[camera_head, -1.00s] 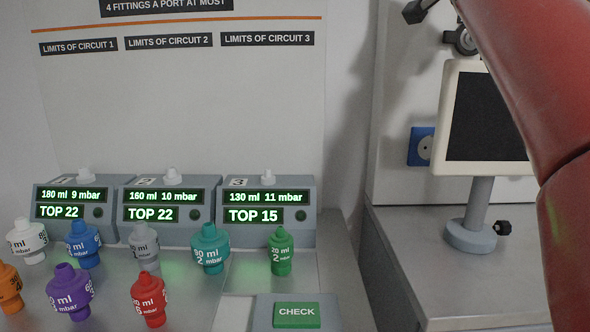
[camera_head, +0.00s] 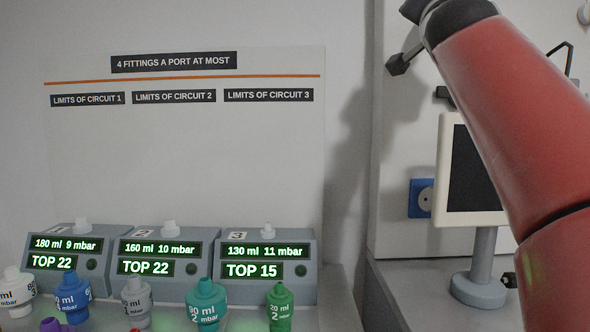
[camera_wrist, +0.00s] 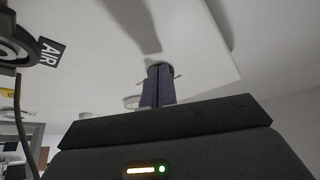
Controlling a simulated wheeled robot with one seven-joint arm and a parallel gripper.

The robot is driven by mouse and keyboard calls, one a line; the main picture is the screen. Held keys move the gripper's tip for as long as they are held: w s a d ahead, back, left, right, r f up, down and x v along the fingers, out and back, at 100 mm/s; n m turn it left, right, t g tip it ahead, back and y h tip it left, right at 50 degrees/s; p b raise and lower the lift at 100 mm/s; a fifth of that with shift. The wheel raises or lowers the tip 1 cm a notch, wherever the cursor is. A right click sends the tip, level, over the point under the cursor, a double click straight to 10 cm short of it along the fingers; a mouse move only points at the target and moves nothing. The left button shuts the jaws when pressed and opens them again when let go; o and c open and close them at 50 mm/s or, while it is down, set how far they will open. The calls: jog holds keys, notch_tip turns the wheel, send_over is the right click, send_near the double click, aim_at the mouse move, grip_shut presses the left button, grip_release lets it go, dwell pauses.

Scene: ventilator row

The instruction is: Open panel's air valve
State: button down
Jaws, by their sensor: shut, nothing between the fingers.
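The wrist view shows a black AIR label (camera_wrist: 51,52) at the left. Beside it is a dark round fitting (camera_wrist: 14,48), cut off by the frame edge; whether it is the valve's handle I cannot tell. My gripper (camera_wrist: 159,68) is shut and empty, its purple fingers together in front of a white surface (camera_wrist: 195,50). The fingers are to the right of the label and apart from it. In the head view my red arm covers part of the white panel (camera_head: 395,140) at the right. A dark block (camera_head: 398,65) shows by the arm's dark end; its nature is unclear.
A monitor (camera_head: 450,165) on a grey stand (camera_head: 480,285) is partly behind my arm. A blue socket plate (camera_head: 420,198) is on the panel. At the left, three display units (camera_head: 265,265) stand behind several coloured fittings (camera_head: 206,303), below a wall poster (camera_head: 190,150).

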jog(key=shift+a+r, duration=0.35)
dwell(0.3)
jog(key=shift+a+f, duration=0.1)
jog(key=shift+f, duration=0.05)
jog(key=shift+a+f+b, duration=0.2)
jog(key=shift+b, duration=0.4)
jog(key=s+b, duration=0.1)
jog(key=s, duration=0.5)
jog(key=shift+b, duration=0.35)
jog(key=shift+r, duration=0.1)
